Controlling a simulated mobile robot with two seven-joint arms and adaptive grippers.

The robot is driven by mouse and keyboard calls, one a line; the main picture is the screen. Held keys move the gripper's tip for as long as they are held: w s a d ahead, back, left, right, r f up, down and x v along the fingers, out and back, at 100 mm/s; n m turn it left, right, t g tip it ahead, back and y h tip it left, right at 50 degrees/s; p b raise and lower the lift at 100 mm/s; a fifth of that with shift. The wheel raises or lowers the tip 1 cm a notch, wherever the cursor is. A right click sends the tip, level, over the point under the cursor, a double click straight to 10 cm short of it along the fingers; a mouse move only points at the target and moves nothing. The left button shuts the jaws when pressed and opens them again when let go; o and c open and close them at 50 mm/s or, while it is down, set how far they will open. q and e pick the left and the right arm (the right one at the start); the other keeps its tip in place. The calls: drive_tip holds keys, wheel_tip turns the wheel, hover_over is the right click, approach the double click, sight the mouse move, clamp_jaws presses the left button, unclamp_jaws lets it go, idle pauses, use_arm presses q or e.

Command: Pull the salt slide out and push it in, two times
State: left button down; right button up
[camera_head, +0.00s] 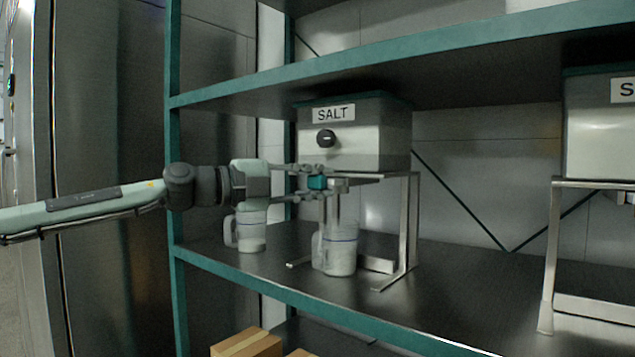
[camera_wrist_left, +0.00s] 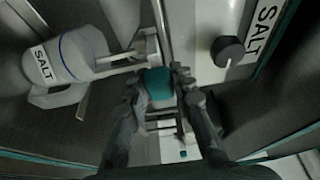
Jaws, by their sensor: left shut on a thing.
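The salt dispenser (camera_head: 372,140) is a grey box with a SALT label and a black knob, on a metal stand on the shelf. The salt slide's teal handle (camera_head: 317,183) sticks out below the box's front. My left gripper (camera_head: 312,183) comes in from the left and is shut on this handle. In the left wrist view the teal handle (camera_wrist_left: 159,84) sits between the two fingers, beside the dispenser's black knob (camera_wrist_left: 227,50). How far the slide is out cannot be told. My right gripper is not in view.
A clear jug (camera_head: 340,252) stands under the slide, and a second jug (camera_head: 250,235) stands to its left. A teal shelf post (camera_head: 174,130) is close to my left arm. Another dispenser (camera_head: 597,140) is at right. Cardboard boxes (camera_head: 246,345) lie below.

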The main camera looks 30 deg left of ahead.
use_arm(q)
drive_tip(key=c, duration=1.3)
unclamp_jaws()
drive_tip(key=shift+v, duration=1.15)
drive_tip(key=v, duration=0.9)
drive_tip(key=shift+s+a, duration=0.15)
drive_tip(key=shift+s, duration=0.2)
